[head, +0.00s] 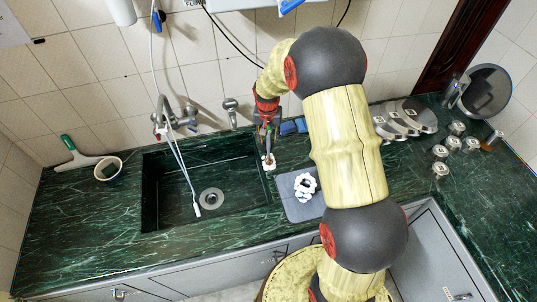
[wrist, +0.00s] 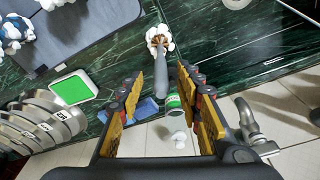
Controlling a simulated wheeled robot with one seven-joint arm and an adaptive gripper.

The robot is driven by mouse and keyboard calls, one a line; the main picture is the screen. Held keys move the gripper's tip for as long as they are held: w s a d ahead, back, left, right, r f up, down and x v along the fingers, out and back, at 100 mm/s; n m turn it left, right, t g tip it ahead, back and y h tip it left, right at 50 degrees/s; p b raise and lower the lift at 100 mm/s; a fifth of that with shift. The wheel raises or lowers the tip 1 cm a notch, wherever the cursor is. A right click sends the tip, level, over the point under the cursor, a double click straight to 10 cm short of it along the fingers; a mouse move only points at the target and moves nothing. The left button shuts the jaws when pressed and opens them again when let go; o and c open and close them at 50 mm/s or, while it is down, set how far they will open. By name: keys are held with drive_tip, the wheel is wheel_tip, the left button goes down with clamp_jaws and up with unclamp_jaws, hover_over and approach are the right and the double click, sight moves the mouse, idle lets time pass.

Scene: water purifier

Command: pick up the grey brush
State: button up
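The grey brush (wrist: 163,68) shows in the wrist view as a grey handle with a white and brownish head at its far end. Its handle lies in the gap between the two fingers of my gripper (wrist: 165,76), with space visible on both sides. My gripper is open. In the head view my gripper (head: 267,124) points down at the counter just right of the sink. Below it the white and brown brush head (head: 269,162) shows by the sink's right rim. The handle is mostly hidden by the gripper there.
Blue sponges (head: 288,127) and a green and white container (wrist: 175,103) are close to the gripper. A grey tray (head: 291,209) with white pieces lies to the right. The sink (head: 180,206) and faucet (head: 172,115) are left. Metal lids (head: 412,115) stand farther right.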

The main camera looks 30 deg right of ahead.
sight(269, 143)
drive_tip(key=f, duration=0.4)
drive_tip(key=shift+w+d+f, duration=0.1)
drive_tip(key=shift+w+f, duration=0.1)
drive_tip(key=shift+w, duration=0.05)
drive_tip(key=shift+c, duration=0.9)
clamp_jaws()
